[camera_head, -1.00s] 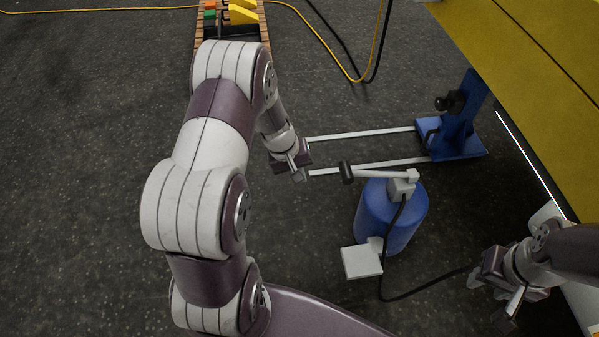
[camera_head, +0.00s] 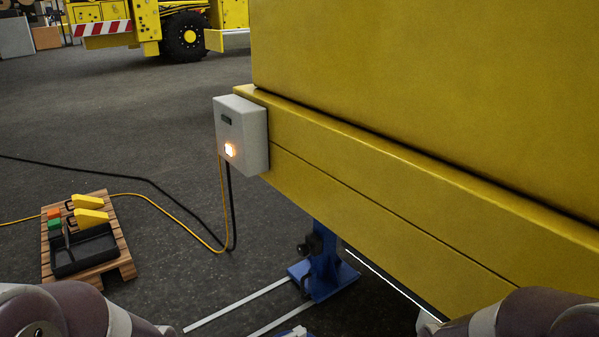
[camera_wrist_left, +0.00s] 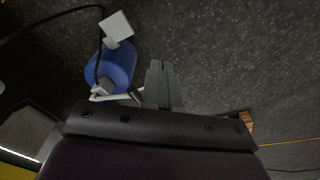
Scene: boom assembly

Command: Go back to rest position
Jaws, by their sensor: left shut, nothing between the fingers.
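My left gripper (camera_wrist_left: 160,68) shows in the left wrist view with its two grey fingers together and nothing between them. It hangs over the dark floor, beside the blue drum (camera_wrist_left: 116,64). In the head view only upper links of my left arm (camera_head: 75,312) show at the bottom left and of my right arm (camera_head: 535,315) at the bottom right. Both grippers are outside the head view, and my right gripper is seen nowhere.
A large yellow boom structure (camera_head: 430,100) fills the right, with a grey box (camera_head: 243,132) with a lit orange light on its end. A blue stand (camera_head: 322,268) is below it. A wooden pallet (camera_head: 126,262) with a black tray and yellow parts lies left. Cables cross the floor.

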